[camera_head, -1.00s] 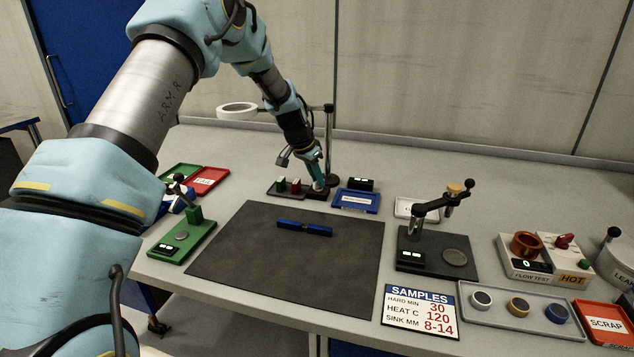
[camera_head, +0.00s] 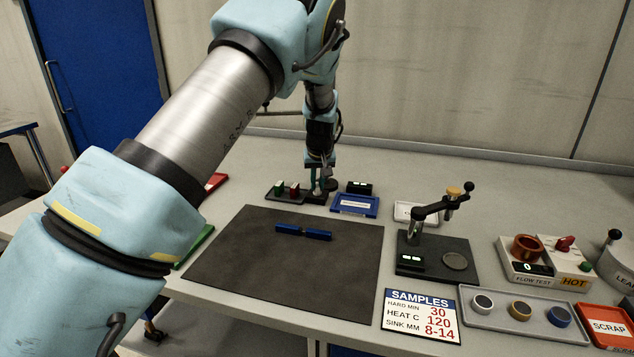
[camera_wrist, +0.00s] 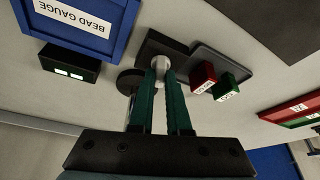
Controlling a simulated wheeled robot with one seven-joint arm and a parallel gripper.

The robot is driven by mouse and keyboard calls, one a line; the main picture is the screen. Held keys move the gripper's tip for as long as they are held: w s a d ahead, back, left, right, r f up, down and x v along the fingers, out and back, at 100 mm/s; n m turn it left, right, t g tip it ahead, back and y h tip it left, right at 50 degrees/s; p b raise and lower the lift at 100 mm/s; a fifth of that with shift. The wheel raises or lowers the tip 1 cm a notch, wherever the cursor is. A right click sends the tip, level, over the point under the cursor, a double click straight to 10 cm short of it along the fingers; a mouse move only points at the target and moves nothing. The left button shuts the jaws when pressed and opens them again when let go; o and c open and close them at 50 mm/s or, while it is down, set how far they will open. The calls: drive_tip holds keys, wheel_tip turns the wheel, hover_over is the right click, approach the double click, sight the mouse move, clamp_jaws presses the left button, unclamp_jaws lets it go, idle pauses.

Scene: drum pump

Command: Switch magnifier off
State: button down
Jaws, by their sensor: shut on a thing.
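My gripper (camera_head: 317,186) points down at the back of the bench, over a dark stand. In the wrist view its green fingers (camera_wrist: 160,82) are shut on a short pale cylinder (camera_wrist: 160,62) at a black block (camera_wrist: 165,43). I cannot tell whether that cylinder is a switch or part of a post. A thin horizontal rod (camera_head: 290,113), which looks like the magnifier's arm, shows behind my arm. The magnifier's white ring is hidden behind my arm. Whether its light is on cannot be seen.
A red block (camera_wrist: 204,76) and a green block (camera_wrist: 226,86) stand close beside the gripper. The blue bead gauge tray (camera_head: 354,212) and a small black display box (camera_head: 360,187) are at its right. A dark mat (camera_head: 260,270) with a blue bar (camera_head: 303,232) lies in front.

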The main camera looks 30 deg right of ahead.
drive_tip(key=shift+d+n+y, duration=0.15)
drive_tip(key=shift+n+y, duration=0.65)
drive_tip(key=shift+n, duration=1.5)
drive_tip(key=c, duration=0.9)
unclamp_jaws()
drive_tip(key=b+v, duration=0.2)
drive_tip(key=v, duration=0.8)
drive_tip(key=shift+s+r+b, duration=0.3)
drive_tip(key=shift+r+b, duration=0.05)
